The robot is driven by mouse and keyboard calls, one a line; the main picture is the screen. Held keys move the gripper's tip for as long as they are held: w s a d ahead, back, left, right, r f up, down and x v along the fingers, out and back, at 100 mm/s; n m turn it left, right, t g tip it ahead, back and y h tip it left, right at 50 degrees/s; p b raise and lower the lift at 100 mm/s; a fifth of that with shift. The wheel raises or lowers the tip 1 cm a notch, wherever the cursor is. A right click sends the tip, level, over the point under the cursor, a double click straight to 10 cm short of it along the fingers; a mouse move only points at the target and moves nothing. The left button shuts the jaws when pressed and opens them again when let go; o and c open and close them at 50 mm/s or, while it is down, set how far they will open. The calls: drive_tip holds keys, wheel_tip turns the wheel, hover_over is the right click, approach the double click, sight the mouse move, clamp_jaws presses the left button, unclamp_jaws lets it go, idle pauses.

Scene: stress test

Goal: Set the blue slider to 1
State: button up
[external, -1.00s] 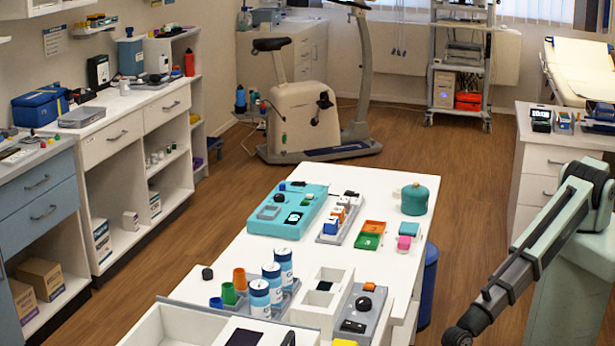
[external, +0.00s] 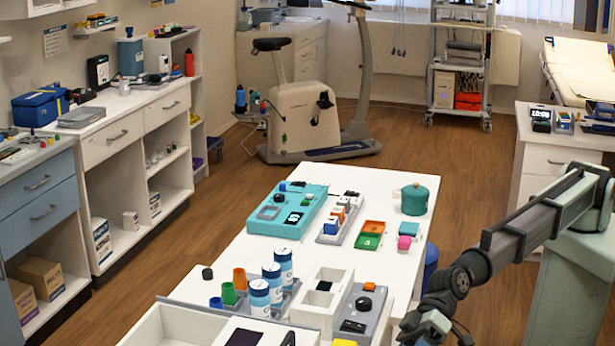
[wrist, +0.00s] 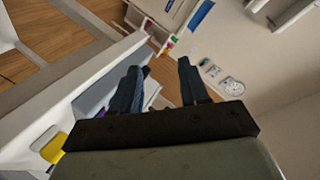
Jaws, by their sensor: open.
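A teal panel (external: 262,226) lies on the far left part of the white table, with a small display (external: 293,217) and dark controls on it. A small blue piece (external: 283,187) shows at its far left edge; it is too small to tell whether it is the blue slider or what value it stands at. My gripper (external: 408,335) is at the near right side of the table, well away from the panel. In the wrist view my gripper (wrist: 158,78) has its two dark fingers apart, with nothing held between them. The panel is not recognisable in the wrist view.
Blue-and-white canisters (external: 259,297), a grey device with a black knob (external: 363,304) and a white divided box (external: 322,298) crowd the near table. A grey rack (external: 331,237), orange and green trays (external: 370,234) and a teal pot (external: 415,199) stand farther back.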

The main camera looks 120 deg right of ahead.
drive_tip(key=w+r+t, duration=0.1)
drive_tip(key=w+r, duration=0.1)
drive_tip(key=r, duration=0.4)
drive_tip(key=w+r+t, duration=0.1)
drive_tip(key=w+r, duration=0.2)
drive_tip(key=r, duration=0.4)
drive_tip(key=w+d+r, duration=0.2)
drive_tip(key=d+r, duration=0.1)
drive_tip(key=d, duration=0.2)
drive_tip(key=w+d+f+m+g+h, duration=0.1)
drive_tip(key=w+d+f+g+h, duration=0.15)
drive_tip(key=d, duration=1.85)
drive_tip(key=w+d+f+g+h, duration=0.1)
drive_tip(key=d+f+g+h, duration=0.2)
drive_tip(key=d, duration=1.9)
drive_tip(key=s+d+f+m+g+h, duration=0.1)
drive_tip(key=s+d, duration=0.2)
drive_tip(key=d, duration=0.5)
drive_tip(key=s+d+f, duration=0.2)
drive_tip(key=d, duration=0.6)
drive_tip(key=m+g, duration=0.3)
drive_tip(key=g, duration=0.5)
hover_over(281, 184)
wheel_tip(281, 184, down, 2)
wheel_tip(281, 184, down, 13)
drive_tip(key=shift+d+f, duration=0.1)
drive_tip(key=shift+d, duration=0.05)
